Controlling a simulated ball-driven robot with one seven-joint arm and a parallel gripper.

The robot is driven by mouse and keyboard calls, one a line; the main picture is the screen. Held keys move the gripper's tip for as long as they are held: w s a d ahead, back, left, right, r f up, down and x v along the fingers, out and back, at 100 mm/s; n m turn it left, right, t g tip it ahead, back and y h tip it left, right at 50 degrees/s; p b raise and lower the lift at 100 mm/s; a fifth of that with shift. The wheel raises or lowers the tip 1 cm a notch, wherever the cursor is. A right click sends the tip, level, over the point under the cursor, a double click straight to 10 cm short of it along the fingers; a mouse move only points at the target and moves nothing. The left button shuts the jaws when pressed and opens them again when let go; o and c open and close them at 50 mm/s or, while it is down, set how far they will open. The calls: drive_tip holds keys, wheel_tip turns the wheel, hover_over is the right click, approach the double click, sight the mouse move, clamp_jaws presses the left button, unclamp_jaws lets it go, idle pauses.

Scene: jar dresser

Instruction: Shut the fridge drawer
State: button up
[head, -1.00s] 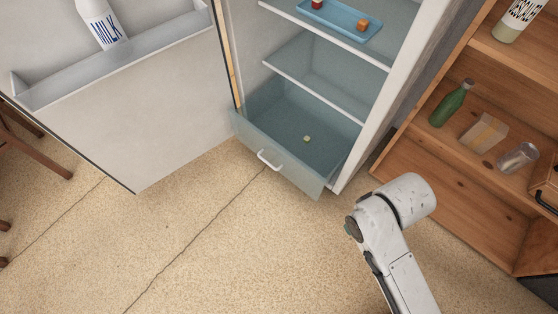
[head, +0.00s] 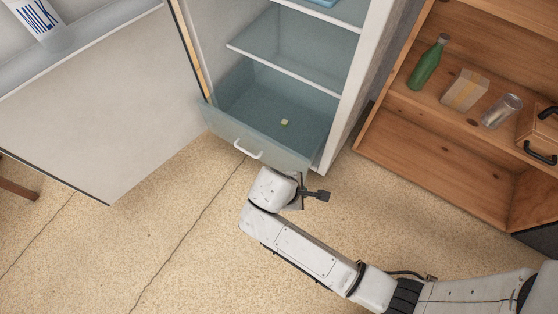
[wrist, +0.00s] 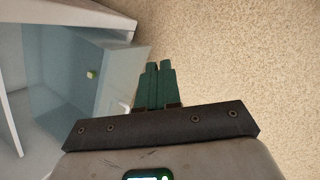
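The fridge drawer (head: 225,128) is a translucent blue-grey bin at the bottom of the fridge, pulled out past the shelves above it. Its front has a white handle (head: 247,150). A small pale yellow-green cube (head: 284,122) lies inside. My gripper (head: 312,194) is just in front of and below the drawer front's right part, partly hidden by my wrist. In the wrist view, its dark green fingers (wrist: 157,84) are together with nothing seen between them. The drawer (wrist: 103,72) is there to their left, close by; I cannot tell whether they touch.
The open fridge door (head: 95,110) with a milk bottle (head: 35,12) stands at left. A wooden shelf unit (head: 430,125) at right holds a green bottle (head: 428,62), a box (head: 464,90) and a glass jar (head: 501,110). The speckled floor (head: 130,240) before the drawer is open.

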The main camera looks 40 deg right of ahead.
drive_tip(key=w+a+f+n+h, duration=0.1)
drive_tip(key=w, duration=0.1)
drive_tip(key=w+a+f+n+h+b, duration=0.1)
drive_tip(key=n, duration=0.1)
drive_tip(key=w+a+f+n+t+h+b, duration=0.1)
drive_tip(key=w+f+n, duration=0.1)
drive_tip(key=shift+w, duration=0.3)
clamp_jaws()
drive_tip(key=n+t+h+b, duration=0.3)
drive_tip(key=n, duration=0.4)
approach(285, 152)
drive_tip(key=b+x, duration=0.2)
drive_tip(key=f+b+x, duration=0.1)
drive_tip(key=b+x, duration=0.2)
drive_tip(key=shift+s+a, duration=0.2)
drive_tip(key=shift+a, duration=0.05)
drive_tip(key=shift+w+d+r+b, duration=0.15)
drive_tip(key=shift+d+b, duration=0.1)
drive_tip(key=shift+d, duration=0.15)
drive_tip(key=shift+w+d+r+b, duration=0.15)
drive_tip(key=shift+d+b, duration=0.1)
drive_tip(key=shift+d, duration=0.15)
